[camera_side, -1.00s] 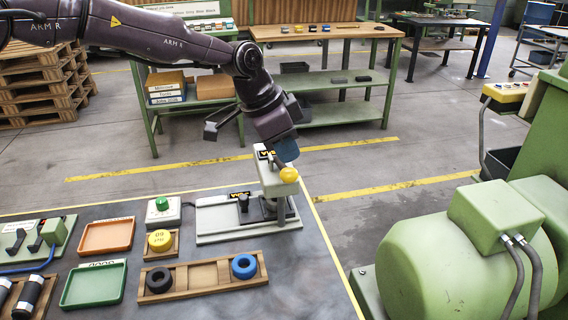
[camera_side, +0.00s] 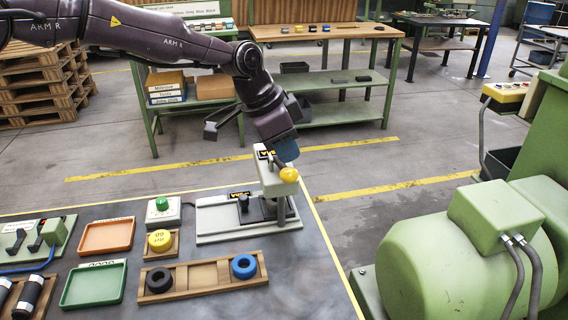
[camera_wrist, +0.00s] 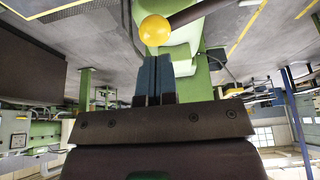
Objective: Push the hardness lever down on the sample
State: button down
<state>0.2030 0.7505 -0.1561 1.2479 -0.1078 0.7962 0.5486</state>
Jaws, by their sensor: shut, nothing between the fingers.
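The hardness tester (camera_side: 273,183) is a pale upright stand on a flat base at the table's back right. Its lever ends in a yellow ball knob (camera_side: 289,174), which shows at the front of the stand's top. The knob also shows in the wrist view (camera_wrist: 155,30), with the dark lever rod (camera_wrist: 197,13) running off to its right. My gripper (camera_side: 285,150) is just above and behind the knob in the side view. In the wrist view its blue fingers (camera_wrist: 152,62) are shut together and empty, their tips close to the knob. I cannot tell whether they touch it.
A wooden rack (camera_side: 201,288) with a black ring (camera_side: 159,281) and a blue ring (camera_side: 243,266) lies in front of the tester. A green-button box (camera_side: 163,210), an orange tray (camera_side: 106,236) and a green tray (camera_side: 94,286) stand left. A large green machine (camera_side: 460,255) is at right.

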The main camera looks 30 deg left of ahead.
aim_at(281, 170)
jog(key=shift+f, duration=3.45)
jog(key=shift+r, duration=2.6)
jog(key=shift+r, duration=2.5)
